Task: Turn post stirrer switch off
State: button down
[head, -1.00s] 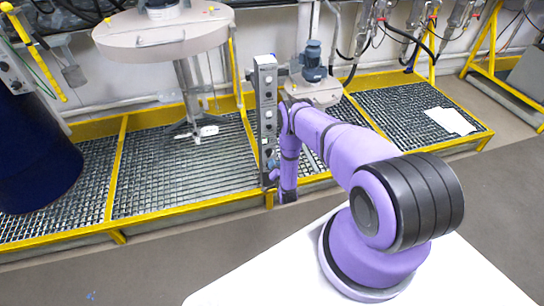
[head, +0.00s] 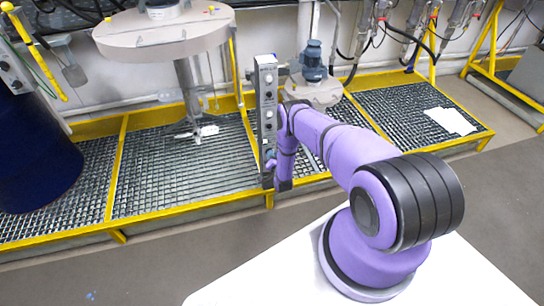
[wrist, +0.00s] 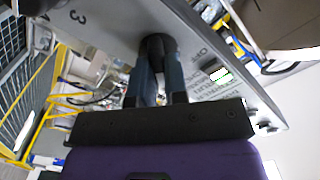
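The post (head: 265,110) is a tall grey control box with several round switches down its front. In the head view my gripper (head: 271,163) is at the lowest part of the post front, partly hidden by my arm. In the wrist view a dark round switch (wrist: 157,42) stands out from the grey panel, with a "3" and "OFF" lettering near it. My gripper's two fingers (wrist: 158,68) lie on either side of the switch and appear closed on it. The switch's pointer is hidden. The large stirrer (head: 186,90) hangs under a round beige lid left of the post.
A yellow-edged metal grating (head: 390,112) runs along the wall. A blue drum (head: 35,150) stands at the left. A smaller motor-topped lid (head: 313,88) is just right of the post, close to my arm.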

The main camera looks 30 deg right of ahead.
jog(key=shift+n, duration=0.4)
jog(key=shift+a+n, duration=0.15)
jog(key=shift+n, duration=3.65)
jog(key=shift+a+n, duration=0.15)
jog(key=shift+n, duration=3.65)
jog(key=c, duration=1.1)
grip_release()
jog(key=shift+c, duration=0.2)
jog(key=v, duration=1)
jog(key=shift+s, duration=0.35)
